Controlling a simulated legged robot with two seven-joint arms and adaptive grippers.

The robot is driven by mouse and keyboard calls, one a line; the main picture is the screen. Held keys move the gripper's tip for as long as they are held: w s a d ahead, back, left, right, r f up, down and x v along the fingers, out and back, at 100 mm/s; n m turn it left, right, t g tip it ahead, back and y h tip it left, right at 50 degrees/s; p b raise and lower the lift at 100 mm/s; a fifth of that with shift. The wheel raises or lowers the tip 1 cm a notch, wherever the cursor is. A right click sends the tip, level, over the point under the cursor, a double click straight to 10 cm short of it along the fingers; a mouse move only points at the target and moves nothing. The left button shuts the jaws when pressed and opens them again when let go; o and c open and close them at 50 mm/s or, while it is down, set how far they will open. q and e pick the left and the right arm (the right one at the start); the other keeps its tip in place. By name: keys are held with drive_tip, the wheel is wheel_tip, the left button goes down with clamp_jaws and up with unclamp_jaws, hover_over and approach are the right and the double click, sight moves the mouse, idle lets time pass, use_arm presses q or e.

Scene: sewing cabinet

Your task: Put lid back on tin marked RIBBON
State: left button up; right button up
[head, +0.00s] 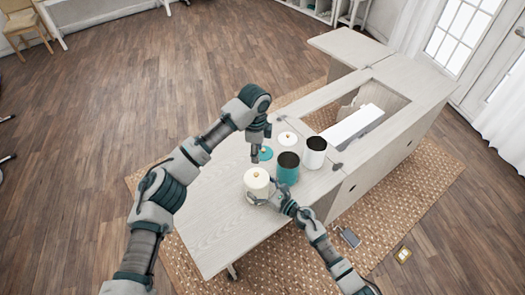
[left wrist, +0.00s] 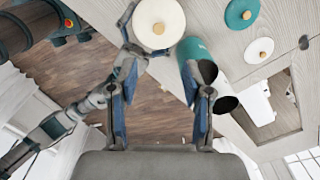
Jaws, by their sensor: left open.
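A cream tin (head: 256,184) stands nearest on the table with a knobbed cream lid (left wrist: 158,20) on top. A teal tin (head: 287,170) and a white tin (head: 314,154) stand open beside it, with dark insides. A teal lid (head: 266,154) and a white lid (head: 287,138) lie flat behind them. My left gripper (head: 256,156) points down by the teal lid, open and empty; its spread fingers show in the left wrist view (left wrist: 166,78). My right gripper (head: 262,199) has its fingers around the cream tin's near side. No tin marking is legible.
The pale wooden cabinet table (head: 215,215) has a rectangular opening at right, with a white machine-like block (head: 353,125) in it. Its near left top is bare. A woven rug (head: 420,190) lies beneath, with a small pedal (head: 349,238) on it.

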sight(266, 190)
drive_tip(key=shift+a, duration=0.65)
drive_tip(key=shift+s+d, duration=0.15)
drive_tip(key=shift+d, duration=0.2)
drive_tip(key=v, duration=0.5)
drive_tip(key=shift+w+d+f, duration=0.1)
drive_tip(key=shift+w+d, duration=0.1)
drive_tip(key=shift+d, duration=0.3)
drive_tip(key=v, duration=0.4)
drive_tip(key=shift+s+a, duration=0.25)
drive_tip(key=shift+s, duration=0.15)
use_arm(q)
drive_tip(key=shift+a, duration=0.45)
use_arm(e)
drive_tip(key=shift+s, duration=0.65)
